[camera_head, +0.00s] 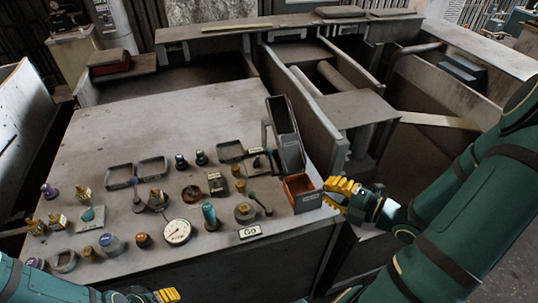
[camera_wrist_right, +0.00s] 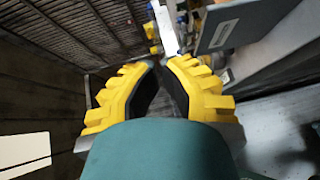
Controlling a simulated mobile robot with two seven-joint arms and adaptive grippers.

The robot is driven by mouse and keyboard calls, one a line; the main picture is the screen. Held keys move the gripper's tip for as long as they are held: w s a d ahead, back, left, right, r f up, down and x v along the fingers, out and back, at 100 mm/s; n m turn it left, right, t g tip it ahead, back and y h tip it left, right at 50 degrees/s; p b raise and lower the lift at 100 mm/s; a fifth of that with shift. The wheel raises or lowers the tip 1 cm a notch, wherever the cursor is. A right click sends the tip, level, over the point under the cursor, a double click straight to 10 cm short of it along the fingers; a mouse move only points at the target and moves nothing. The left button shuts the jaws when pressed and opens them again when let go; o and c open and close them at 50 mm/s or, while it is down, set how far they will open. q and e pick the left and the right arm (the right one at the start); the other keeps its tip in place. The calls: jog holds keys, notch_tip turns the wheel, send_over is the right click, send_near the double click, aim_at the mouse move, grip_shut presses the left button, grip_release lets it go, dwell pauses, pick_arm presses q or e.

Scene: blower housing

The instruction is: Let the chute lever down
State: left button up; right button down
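The console (camera_head: 110,150) fills the middle of the head view, with several knobs, small trays and a dial on its top. A short lever with a dark round end (camera_head: 268,211) leans on its front right part; I cannot tell whether this is the chute lever. My right gripper (camera_head: 328,192) is at the console's right edge, close beside an orange-brown open box (camera_head: 302,192). In the right wrist view its yellow fingers (camera_wrist_right: 162,64) have a narrow gap between their tips, with a pale bar (camera_wrist_right: 163,25) beyond. My left gripper (camera_head: 166,296) is mostly cut off at the bottom edge.
A tall grey tray (camera_head: 285,125) stands behind the box. A white gauge (camera_head: 177,232) and a GO sign (camera_head: 250,232) are near the front edge. Wooden bins and partitions (camera_head: 315,120) lie behind and to the right. The console's back left top is bare.

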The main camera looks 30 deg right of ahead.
send_near(269, 152)
jog(key=w+a, duration=0.3)
jog(key=a, duration=0.3)
jog(key=shift+w+d, duration=0.2)
jog(key=shift+w, duration=0.35)
jog(key=shift+w+d, duration=0.2)
jog(key=shift+w, duration=0.35)
jog(key=shift+w+d+f, duration=0.15)
jog(key=shift+w+d, duration=0.2)
jog(key=shift+w, duration=0.4)
jog(key=w+g+p, duration=0.1)
jog(key=w+m+g+p, duration=0.1)
jog(key=m+g+p, duration=0.1)
jog(key=g+p, duration=0.1)
jog(key=shift+w+d+f, duration=0.3)
jog(key=shift+w+f, duration=0.05)
jog(key=shift+w, duration=0.05)
jog(key=shift+w+d+f+m+g+p, duration=0.1)
jog(key=shift+w+f+m+g+p, duration=0.05)
jog(key=shift+f+m+g+p, duration=0.2)
